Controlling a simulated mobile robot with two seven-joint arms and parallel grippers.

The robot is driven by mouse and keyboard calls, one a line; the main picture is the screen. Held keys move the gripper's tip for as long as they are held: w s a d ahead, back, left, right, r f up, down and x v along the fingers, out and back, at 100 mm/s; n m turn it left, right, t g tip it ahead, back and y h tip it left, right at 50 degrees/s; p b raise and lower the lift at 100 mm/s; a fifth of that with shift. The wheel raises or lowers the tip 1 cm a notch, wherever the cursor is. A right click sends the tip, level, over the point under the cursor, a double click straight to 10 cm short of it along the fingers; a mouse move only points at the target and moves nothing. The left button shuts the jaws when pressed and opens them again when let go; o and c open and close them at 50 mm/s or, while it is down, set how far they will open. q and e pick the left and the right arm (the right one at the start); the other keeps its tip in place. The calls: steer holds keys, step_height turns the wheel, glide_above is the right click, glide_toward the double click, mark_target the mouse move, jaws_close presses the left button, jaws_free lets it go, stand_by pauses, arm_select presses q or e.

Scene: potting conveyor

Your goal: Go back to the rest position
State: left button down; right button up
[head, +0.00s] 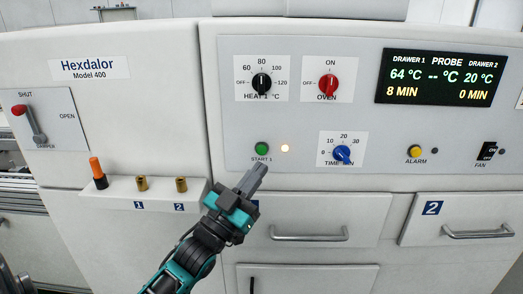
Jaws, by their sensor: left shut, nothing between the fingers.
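My left gripper (254,178) is shut and empty, with its fingertips just below the green START 1 button (261,149) on the white control panel. I cannot tell whether the fingertips touch the panel. An orange-white lamp (285,148) beside the button is lit. The display (441,79) reads DRAWER 1 64 °C, 8 MIN and DRAWER 2 20 °C, 0 MIN, with dashes under PROBE. My right gripper does not show in the head view.
The panel holds the black HEAT 1 knob (261,83), red OVEN knob (328,84), blue TIME knob (342,154), yellow ALARM button (415,152) and FAN switch (487,151). Drawer handles (308,234) stick out below. A shelf (150,192) at left holds an orange-handled probe (98,173).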

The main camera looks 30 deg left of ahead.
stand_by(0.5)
arm_select(q)
steer(key=s+d+f+g, duration=0.4)
steer(key=s+f, duration=0.1)
steer(key=f, duration=0.5)
steer(key=s+d+f+g, duration=0.4)
steer(key=s+f, duration=0.1)
steer(key=f, duration=0.5)
steer(key=s+d+f+n+g, duration=0.1)
steer(key=s+d+f+g, duration=0.3)
steer(key=f, duration=0.6)
steer(key=shift+s+f+g, duration=0.15)
steer(key=shift+s+g, duration=0.15)
steer(key=shift+s, duration=0.3)
